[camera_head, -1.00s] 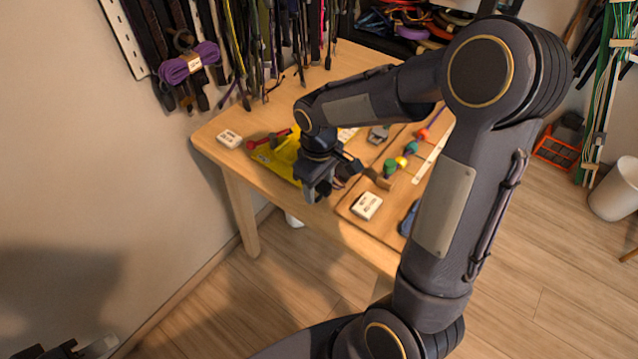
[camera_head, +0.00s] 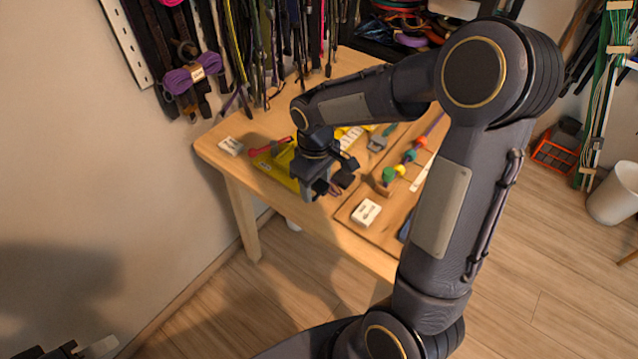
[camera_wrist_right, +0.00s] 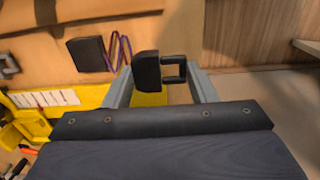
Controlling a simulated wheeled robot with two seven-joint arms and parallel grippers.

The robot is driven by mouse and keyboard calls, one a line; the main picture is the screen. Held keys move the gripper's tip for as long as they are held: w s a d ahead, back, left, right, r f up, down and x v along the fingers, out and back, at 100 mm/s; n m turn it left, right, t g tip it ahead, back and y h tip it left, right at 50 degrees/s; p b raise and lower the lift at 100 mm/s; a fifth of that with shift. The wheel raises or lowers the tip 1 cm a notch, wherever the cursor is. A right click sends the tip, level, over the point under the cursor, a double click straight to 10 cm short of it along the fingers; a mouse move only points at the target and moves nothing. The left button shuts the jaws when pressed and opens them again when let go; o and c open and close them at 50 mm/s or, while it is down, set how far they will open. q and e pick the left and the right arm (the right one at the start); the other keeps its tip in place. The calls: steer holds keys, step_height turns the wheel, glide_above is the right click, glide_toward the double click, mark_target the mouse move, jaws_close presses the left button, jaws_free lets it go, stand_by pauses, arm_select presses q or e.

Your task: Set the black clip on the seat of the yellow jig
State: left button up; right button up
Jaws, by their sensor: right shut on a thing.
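The yellow jig (camera_head: 272,174) lies at the table's left front edge, partly hidden under my right arm; its yellow body also shows in the right wrist view (camera_wrist_right: 92,97). My right gripper (camera_head: 311,194) is over the jig's right part. In the right wrist view, the gripper (camera_wrist_right: 160,86) is shut on the black clip (camera_wrist_right: 146,70), which has an open square loop on its right side. Yellow shows just below the clip; whether they touch cannot be told. The jig's seat is not clearly visible. My left gripper (camera_head: 78,350) is at the bottom left corner, far from the table, mostly cut off.
A dark block (camera_wrist_right: 88,53) with purple cord lies beyond the clip. White boxes (camera_head: 230,146) (camera_head: 366,212) stand left and right of the jig. A red-handled tool (camera_head: 270,147) lies by the jig. Colored beads (camera_head: 400,170) are to the right. Cords hang behind the table.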

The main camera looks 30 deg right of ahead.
steer(key=shift+w+a+p, duration=0.15)
steer(key=shift+w+a, duration=0.15)
steer(key=shift+w, duration=0.4)
steer(key=shift+w+a+p, duration=0.15)
steer(key=shift+w+a, duration=0.2)
steer(key=shift+w, duration=0.4)
steer(key=shift+w+a+p, duration=0.15)
steer(key=shift+w+a, duration=0.15)
steer(key=shift+w, duration=0.4)
steer(key=shift+w+a+p, duration=0.4)
steer(key=shift+w+a, duration=0.15)
steer(key=shift+w, duration=0.75)
steer(key=shift+w+a+p, duration=0.4)
steer(key=shift+w+a, duration=0.1)
steer(key=shift+w, duration=0.8)
steer(key=shift+w+a+p, duration=0.4)
steer(key=shift+w+a, duration=0.15)
steer(key=shift+w, duration=0.75)
steer(key=shift+d, duration=0.1)
steer(key=shift+w+d+p, duration=0.25)
steer(key=shift+w+d, duration=0.15)
steer(key=shift+d, duration=0.6)
steer(key=shift+w+d+p, duration=0.25)
steer(key=shift+w+d, duration=0.2)
steer(key=shift+d, duration=0.5)
steer(key=shift+w+d+p, duration=0.25)
steer(key=shift+w+d, duration=0.15)
steer(key=shift+d, duration=0.6)
steer(key=shift+f, duration=0.25)
